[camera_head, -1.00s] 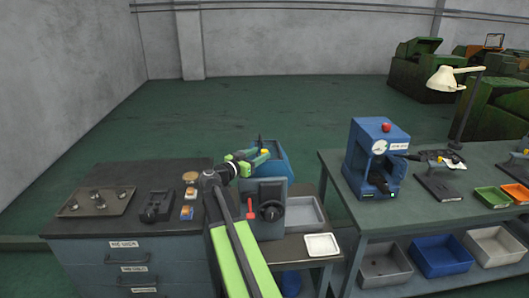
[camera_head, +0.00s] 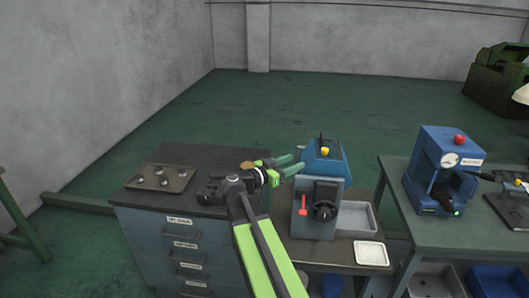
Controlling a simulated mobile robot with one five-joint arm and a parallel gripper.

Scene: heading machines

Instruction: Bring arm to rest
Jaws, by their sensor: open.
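My green and black arm reaches up from the bottom middle of the picture. My gripper (camera_head: 292,164) is at its end, pointing right, with its two green fingers apart and nothing seen between them. It is over the right end of the dark workbench (camera_head: 195,208), just left of a blue machine (camera_head: 326,161) with a yellow knob. I cannot tell its exact height above the bench. My arm and wrist hide part of the bench top.
A tray (camera_head: 160,178) with several small parts lies on the bench. A grey unit (camera_head: 317,209) with a red lever and dark dial stands right of my arm, near a grey bin (camera_head: 358,217) and a white tray (camera_head: 371,253). A blue press (camera_head: 442,170) stands on the right table.

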